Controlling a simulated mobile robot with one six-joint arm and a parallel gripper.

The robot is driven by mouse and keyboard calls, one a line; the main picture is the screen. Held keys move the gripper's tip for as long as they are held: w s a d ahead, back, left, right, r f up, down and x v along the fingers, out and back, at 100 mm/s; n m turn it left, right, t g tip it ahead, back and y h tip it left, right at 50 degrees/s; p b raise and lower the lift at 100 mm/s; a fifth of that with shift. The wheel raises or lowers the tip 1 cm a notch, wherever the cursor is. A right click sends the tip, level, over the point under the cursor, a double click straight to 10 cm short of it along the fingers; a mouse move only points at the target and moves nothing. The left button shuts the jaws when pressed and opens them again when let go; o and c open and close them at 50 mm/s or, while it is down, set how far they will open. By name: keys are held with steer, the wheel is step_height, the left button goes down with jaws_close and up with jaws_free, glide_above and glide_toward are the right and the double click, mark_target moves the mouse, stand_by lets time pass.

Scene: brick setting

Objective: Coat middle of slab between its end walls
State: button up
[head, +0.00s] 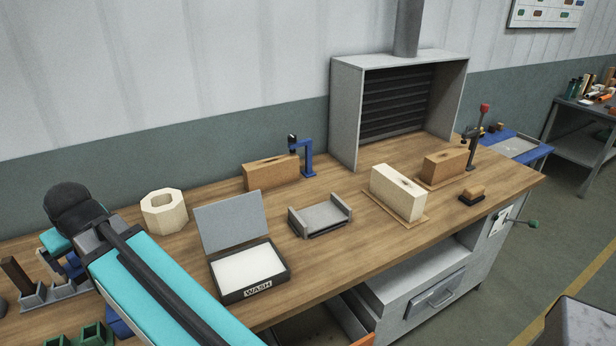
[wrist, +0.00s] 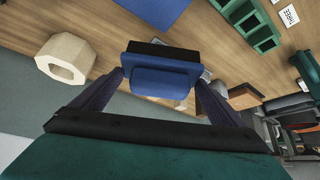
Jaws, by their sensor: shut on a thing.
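The slab (head: 320,215) is a grey piece with a raised wall at each end, lying in the middle of the bench. The wash tray (head: 250,270) is black, labelled WASH, filled with white, with its grey lid standing open. In the wrist view my gripper (wrist: 165,85) is shut on a blue block with a black pad (wrist: 162,72), one finger on each side. It is over the left part of the bench, apart from slab and tray. In the head view my teal arm hides most of the gripper and the block.
A cream hollow block (head: 164,212) stands left of the tray. A cream brick (head: 398,192) and tan bricks stand right and behind. A blue clamp stand (head: 307,157) is at the back. Green bins (head: 93,334) are front left. Bare wood lies around the slab.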

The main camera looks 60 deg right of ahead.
step_height(320, 180, up, 12)
steer(key=p, duration=1.2)
steer(key=s+d+f+m+g+h, duration=0.1)
steer(key=s+d+m+h, duration=0.2)
steer(key=d, duration=0.9)
steer(key=s+d+f+m+g+h, duration=0.15)
steer(key=s+d+m, duration=0.3)
steer(key=d, duration=0.85)
steer(key=s+d+f+m+g+h, duration=0.1)
steer(key=s+d+m, duration=0.3)
steer(key=d, duration=0.8)
steer(key=s+d+f+m+g, duration=0.2)
steer(key=s+d+m+g, duration=0.4)
steer(key=s+d, duration=1.9)
steer(key=s+m, duration=0.1)
steer(key=m, duration=0.5)
steer(key=shift+s+g, duration=0.35)
